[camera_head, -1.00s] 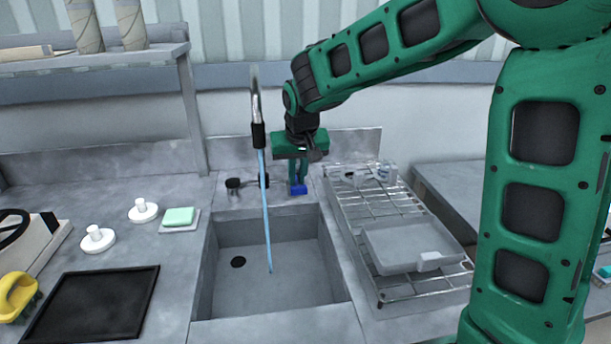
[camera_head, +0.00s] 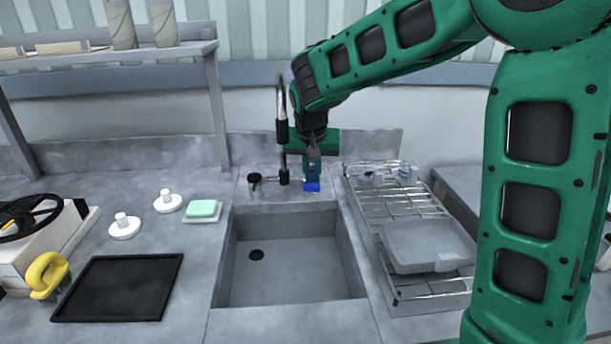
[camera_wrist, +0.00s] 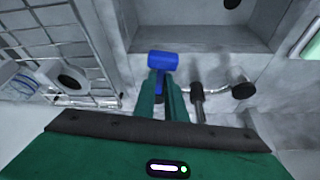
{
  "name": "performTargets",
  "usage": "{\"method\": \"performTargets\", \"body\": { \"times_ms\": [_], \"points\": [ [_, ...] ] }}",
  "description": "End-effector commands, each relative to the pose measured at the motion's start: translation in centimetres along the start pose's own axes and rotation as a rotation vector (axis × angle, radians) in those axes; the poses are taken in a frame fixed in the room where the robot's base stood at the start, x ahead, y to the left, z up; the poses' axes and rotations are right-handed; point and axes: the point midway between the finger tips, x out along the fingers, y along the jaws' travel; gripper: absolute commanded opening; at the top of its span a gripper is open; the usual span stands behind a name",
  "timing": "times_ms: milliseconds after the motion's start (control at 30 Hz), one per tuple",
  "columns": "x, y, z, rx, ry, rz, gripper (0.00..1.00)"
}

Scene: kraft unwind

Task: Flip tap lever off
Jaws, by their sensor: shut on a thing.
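The tap (camera_head: 283,118) stands behind the sink, its spout upright and no water stream showing. Its blue lever (camera_head: 312,187) shows low behind the basin, just right of the tap's base. My gripper (camera_head: 312,178) reaches down to the lever from above. In the wrist view my green fingers (camera_wrist: 162,85) are close together around the stem below the blue lever head (camera_wrist: 163,61), which sticks out past the fingertips. The dark tap body (camera_wrist: 197,100) stands right beside the fingers in that view. The exact contact between fingers and lever is partly hidden.
The grey sink (camera_head: 290,309) is empty, with a dark drain (camera_head: 256,254). A wire rack (camera_head: 362,205) with a grey tray (camera_head: 425,240) stands to the right. A soap bar (camera_head: 202,208), white knobs and a black mat (camera_head: 118,287) lie left. A shelf (camera_head: 190,52) stands back left.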

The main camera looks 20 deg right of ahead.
Motion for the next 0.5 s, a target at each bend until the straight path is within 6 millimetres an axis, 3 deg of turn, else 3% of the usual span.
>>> {"method": "performTargets", "body": {
  "times_ms": [167,200,267,500],
  "points": [
    [-0.10,-0.13,-0.13,0.001,0.003,-0.005,0.00],
    [-0.10,-0.12,-0.14,0.001,0.004,-0.005,0.20],
    [-0.09,-0.07,-0.14,0.001,0.003,-0.004,0.30],
    [-0.06,0.08,-0.10,0.001,0.001,-0.002,0.30]
  ]
}}
